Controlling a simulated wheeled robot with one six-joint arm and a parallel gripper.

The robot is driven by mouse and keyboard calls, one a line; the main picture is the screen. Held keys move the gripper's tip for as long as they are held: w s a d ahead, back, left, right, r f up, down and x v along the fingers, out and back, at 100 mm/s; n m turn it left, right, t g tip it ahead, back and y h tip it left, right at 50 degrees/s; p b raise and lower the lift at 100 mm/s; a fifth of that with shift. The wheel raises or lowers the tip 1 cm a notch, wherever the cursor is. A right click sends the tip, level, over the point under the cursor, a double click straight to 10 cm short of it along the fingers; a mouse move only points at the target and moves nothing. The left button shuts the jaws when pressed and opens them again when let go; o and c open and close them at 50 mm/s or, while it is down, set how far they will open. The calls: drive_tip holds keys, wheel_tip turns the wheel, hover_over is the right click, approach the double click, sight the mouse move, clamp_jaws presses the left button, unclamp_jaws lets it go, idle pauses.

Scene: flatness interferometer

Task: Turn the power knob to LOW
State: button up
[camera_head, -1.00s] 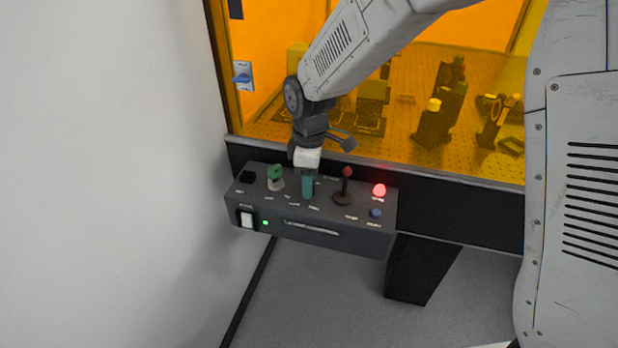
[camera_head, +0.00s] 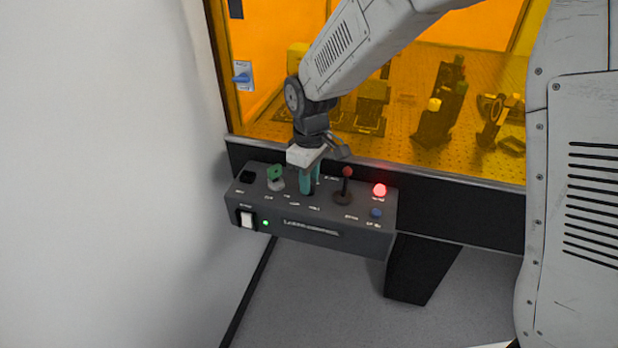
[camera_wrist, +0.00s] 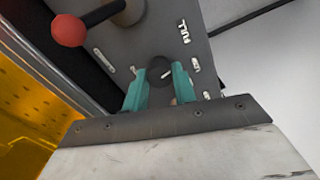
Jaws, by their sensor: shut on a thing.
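The power knob (camera_wrist: 158,70) is a small dark round knob with a short white line, seen between my fingers in the wrist view. My gripper (camera_wrist: 160,82) has two teal fingers, one on each side of the knob, shut on it. The white line slants to the right, roughly toward the middle of the printed labels. The label FULL (camera_wrist: 184,32) stands at the upper right of the knob; the other labels are too small to read. In the head view my gripper (camera_head: 309,186) points down at the control box (camera_head: 345,239), and its fingers hide the knob.
A red-tipped joystick (camera_head: 345,183) stands close to the right of my gripper. A green key-like switch (camera_head: 275,177) is close to the left. A lit red lamp (camera_head: 379,190) and a blue button (camera_head: 376,212) are at the right end. Orange glazing (camera_head: 430,65) rises behind.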

drive_tip(key=m, duration=0.4)
drive_tip(key=shift+m, duration=2.8)
drive_tip(key=o, duration=1)
drive_tip(key=shift+r, duration=0.15)
wheel_tip(320, 180, up, 8)
drive_tip(key=shift+d+f, duration=0.1)
drive_tip(key=shift+f, duration=0.1)
